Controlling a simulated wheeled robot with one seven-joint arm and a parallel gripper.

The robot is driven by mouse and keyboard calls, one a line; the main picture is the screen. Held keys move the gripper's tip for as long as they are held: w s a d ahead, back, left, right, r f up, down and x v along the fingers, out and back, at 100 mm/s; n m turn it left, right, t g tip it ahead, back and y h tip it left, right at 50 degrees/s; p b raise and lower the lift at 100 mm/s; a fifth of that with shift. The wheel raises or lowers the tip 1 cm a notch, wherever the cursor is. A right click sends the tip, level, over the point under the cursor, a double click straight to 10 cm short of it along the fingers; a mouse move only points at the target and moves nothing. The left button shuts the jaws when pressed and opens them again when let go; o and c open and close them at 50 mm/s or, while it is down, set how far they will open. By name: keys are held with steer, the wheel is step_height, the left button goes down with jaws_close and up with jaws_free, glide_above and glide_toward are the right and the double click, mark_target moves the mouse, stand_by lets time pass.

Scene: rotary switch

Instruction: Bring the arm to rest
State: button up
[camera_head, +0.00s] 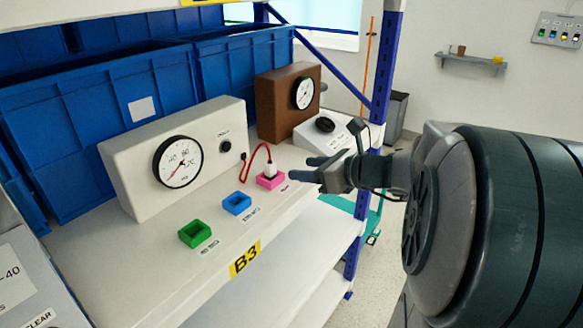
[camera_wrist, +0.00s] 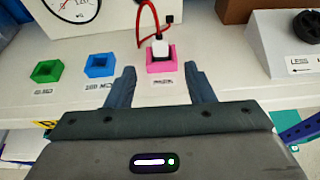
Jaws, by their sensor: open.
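My gripper (camera_head: 312,168) is open and empty near the front edge of the white shelf, at the right part of it. In the wrist view its two fingers (camera_wrist: 160,88) stand apart, pointing toward the pink socket (camera_wrist: 161,66) without visibly holding it. My arm reaches in from the right in the head view. The rotary switch, a black knob (camera_head: 325,125) on a white sloped box (camera_head: 318,138), stands beyond my gripper. Part of it shows at the right of the wrist view (camera_wrist: 307,26).
A white plug (camera_head: 270,169) on a red cable sits in the pink socket. Blue (camera_head: 237,203) and green (camera_head: 195,233) sockets lie to its left. A white gauge box (camera_head: 122,165), brown gauge box (camera_head: 270,105) and blue bins (camera_head: 100,95) stand behind. A blue rack post (camera_head: 384,80) rises beside my gripper.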

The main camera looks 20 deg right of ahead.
steer(key=shift+s+d+r, duration=0.15)
steer(key=shift+s+d, duration=0.15)
steer(key=shift+s, duration=0.15)
steer(key=s+a+f+n+g+h, duration=0.1)
steer(key=s+a+f+n+g, duration=0.4)
steer(key=n, duration=0.4)
steer(key=s+a+f+n+g+h, duration=0.25)
steer(key=s+a+n, duration=0.25)
steer(key=s+n, duration=0.35)
steer(key=s+d+n+h, duration=0.1)
steer(key=n, duration=0.2)
steer(key=s+d+f+n+h, duration=0.1)
steer(key=n+h, duration=0.1)
steer(key=n, duration=0.2)
steer(key=s+d+f+n+g+h+p, duration=0.1)
steer(key=s+n, duration=0.1)
steer(key=n, duration=0.2)
steer(key=shift+f+h, duration=0.15)
steer(key=shift+h, duration=0.1)
